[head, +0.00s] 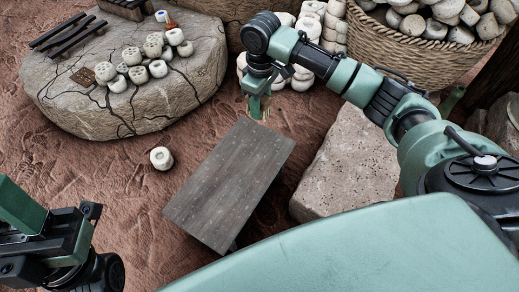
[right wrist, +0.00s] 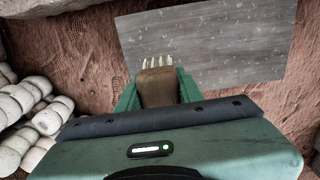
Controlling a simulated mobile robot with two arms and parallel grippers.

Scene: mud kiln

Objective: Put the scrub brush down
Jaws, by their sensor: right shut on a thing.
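My right gripper (head: 260,103) is shut on the scrub brush (right wrist: 159,86). The brush has a brown wooden body and pale bristles, which point away from the gripper in the right wrist view. In the head view the brush is mostly hidden by the gripper, with only a little of its bristles showing. The gripper is at the far end of a low grey wooden table (head: 228,186); the table also shows in the right wrist view (right wrist: 225,45). Its top is bare. Part of my left arm shows at the lower left, and its fingertips are not visible.
A large cracked stone slab (head: 150,105) with several pale, holed clay pieces stands at the upper left. One pale cylinder (head: 161,158) lies on the reddish ground. A rough stone block (head: 345,165) is right of the table. A wicker basket (head: 425,52) of clay pieces stands behind.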

